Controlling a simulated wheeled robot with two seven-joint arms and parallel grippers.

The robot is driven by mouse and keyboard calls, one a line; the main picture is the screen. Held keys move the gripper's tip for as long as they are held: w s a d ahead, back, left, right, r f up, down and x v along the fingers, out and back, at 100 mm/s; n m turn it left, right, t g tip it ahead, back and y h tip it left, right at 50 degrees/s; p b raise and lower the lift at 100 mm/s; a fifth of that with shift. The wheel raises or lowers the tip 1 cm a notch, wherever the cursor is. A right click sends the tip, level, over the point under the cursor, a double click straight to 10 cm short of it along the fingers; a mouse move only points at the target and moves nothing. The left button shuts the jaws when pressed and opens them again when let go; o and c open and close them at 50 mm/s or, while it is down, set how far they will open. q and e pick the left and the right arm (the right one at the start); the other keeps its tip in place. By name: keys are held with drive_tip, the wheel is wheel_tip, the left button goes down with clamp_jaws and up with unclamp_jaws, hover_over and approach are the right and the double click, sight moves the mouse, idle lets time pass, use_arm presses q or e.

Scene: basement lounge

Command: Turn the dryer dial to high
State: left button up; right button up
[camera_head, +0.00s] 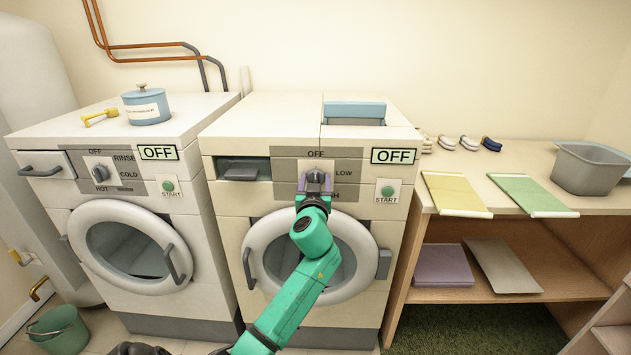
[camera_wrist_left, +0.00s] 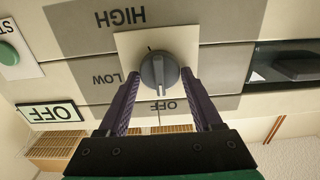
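The dryer (camera_head: 225,205) is the right-hand machine, and its sign (camera_head: 394,156) reads OFF. Its grey round dial (camera_wrist_left: 158,72) sits on a pale square plate in the left wrist view, which is upside down. OFF, LOW and HIGH labels surround it. The dial's raised ridge lies roughly in line with OFF. My left gripper (camera_head: 315,183) is at the dial in the head view and hides much of it. In the wrist view its two dark fingers (camera_wrist_left: 160,75) are spread, one on each side of the dial. Firm contact cannot be told. My right gripper is not in view.
A green START button (camera_head: 387,191) is right of the dial. The washer (camera_head: 60,133) stands left, with a blue pot (camera_head: 147,106) on top.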

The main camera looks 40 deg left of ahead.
use_arm(q)
drive_tip(key=c, duration=0.7)
drive_tip(key=shift+c, duration=0.2)
